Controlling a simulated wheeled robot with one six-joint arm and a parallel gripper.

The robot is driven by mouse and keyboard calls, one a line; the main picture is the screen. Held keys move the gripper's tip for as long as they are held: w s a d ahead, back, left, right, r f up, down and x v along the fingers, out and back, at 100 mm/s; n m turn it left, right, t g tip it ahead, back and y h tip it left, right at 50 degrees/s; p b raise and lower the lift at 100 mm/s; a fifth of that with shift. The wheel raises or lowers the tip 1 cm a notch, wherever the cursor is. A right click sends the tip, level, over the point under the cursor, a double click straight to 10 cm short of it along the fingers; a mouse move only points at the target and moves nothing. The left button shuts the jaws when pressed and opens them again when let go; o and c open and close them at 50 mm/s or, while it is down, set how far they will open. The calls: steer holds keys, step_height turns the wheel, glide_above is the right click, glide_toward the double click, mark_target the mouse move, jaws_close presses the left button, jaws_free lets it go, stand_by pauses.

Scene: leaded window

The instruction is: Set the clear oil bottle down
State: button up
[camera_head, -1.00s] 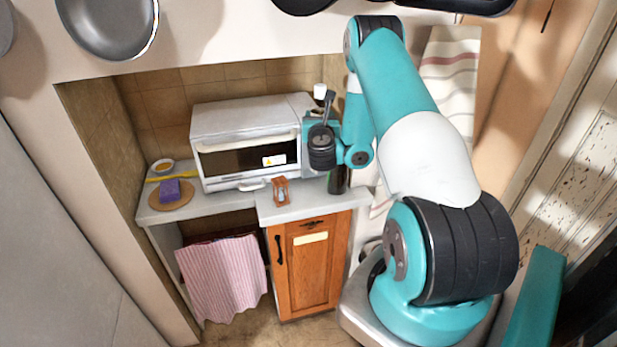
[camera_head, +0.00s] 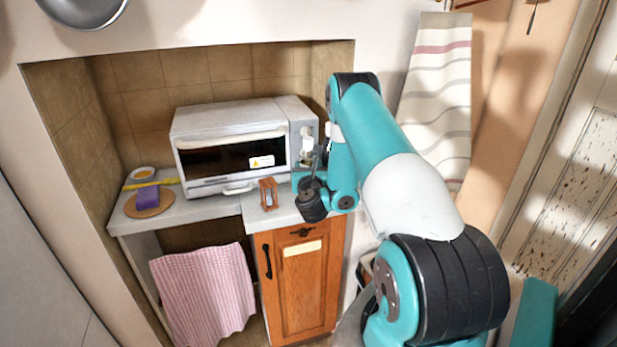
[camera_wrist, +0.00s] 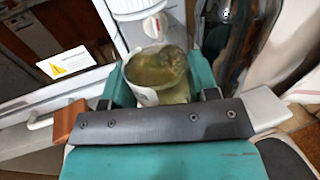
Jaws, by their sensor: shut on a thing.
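My gripper (camera_wrist: 160,92) is shut on the clear oil bottle (camera_wrist: 160,72), seen from above in the wrist view with greenish-yellow liquid and a pale patch on its side. The teal finger pads stand on either side of it. In the head view my gripper (camera_head: 305,182) is over the right end of the grey counter (camera_head: 225,208), in front of the toaster oven's right side. The bottle is not clearly visible there, behind my wrist. Whether its base touches the counter cannot be told.
The white toaster oven (camera_head: 232,145) stands behind. A small wooden-framed timer (camera_head: 268,194) is just left of my gripper. A dark glass bottle (camera_wrist: 232,40) shows right of the held bottle. A purple sponge (camera_head: 146,196) lies on a round board at the far left.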

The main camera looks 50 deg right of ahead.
steer(key=shift+f, duration=0.8)
steer(key=shift+f, duration=0.2)
steer(key=o, duration=0.8)
steer(key=shift+c, duration=0.2)
steer(key=shift+r, duration=0.15)
